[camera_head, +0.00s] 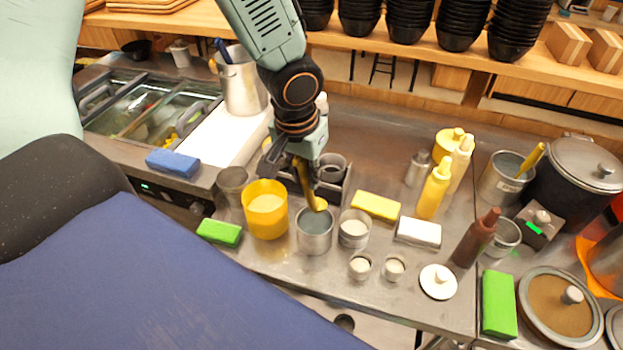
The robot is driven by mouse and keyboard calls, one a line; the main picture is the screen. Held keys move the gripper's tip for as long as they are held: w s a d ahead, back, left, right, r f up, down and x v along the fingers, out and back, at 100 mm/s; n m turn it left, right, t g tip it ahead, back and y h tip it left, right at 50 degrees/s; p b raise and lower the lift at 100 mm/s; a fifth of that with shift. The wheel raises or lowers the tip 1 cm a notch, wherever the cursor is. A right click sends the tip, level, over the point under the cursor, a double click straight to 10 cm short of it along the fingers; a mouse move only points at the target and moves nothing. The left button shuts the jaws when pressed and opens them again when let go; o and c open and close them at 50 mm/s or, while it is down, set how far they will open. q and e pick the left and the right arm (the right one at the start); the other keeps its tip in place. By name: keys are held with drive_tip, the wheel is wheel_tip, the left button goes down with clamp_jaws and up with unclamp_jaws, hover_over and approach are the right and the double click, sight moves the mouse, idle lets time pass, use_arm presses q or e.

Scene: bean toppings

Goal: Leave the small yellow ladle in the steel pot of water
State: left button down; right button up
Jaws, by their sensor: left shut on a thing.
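My left gripper (300,160) points down over the middle of the counter and is shut on the small yellow ladle (306,185). The ladle hangs down, with its bowl end at the back rim of the steel pot of water (314,242). The bowl end covers part of the rim, and I cannot tell whether it touches the pot. The water in the pot looks grey and still. My right gripper is not in view.
A yellow tub (265,222) stands close left of the pot, and a steel cup of white stuff (353,240) close right. Small cups, a yellow sponge (376,205) and bottles stand further right. Another steel pot (493,187) has a yellow handle sticking out.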

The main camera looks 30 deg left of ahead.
use_arm(q)
drive_tip(key=shift+s+f, duration=0.1)
drive_tip(key=shift+f, duration=0.2)
drive_tip(key=f, duration=0.2)
drive_tip(key=shift+w+a+f, duration=0.2)
drive_tip(key=shift+w+f, duration=0.15)
drive_tip(key=shift+f+b, duration=0.95)
wheel_tip(320, 180, down, 8)
drive_tip(key=s+t+b, duration=0.2)
drive_tip(key=b, duration=1.8)
drive_tip(key=shift+s+d, duration=0.15)
drive_tip(key=shift+s, duration=0.1)
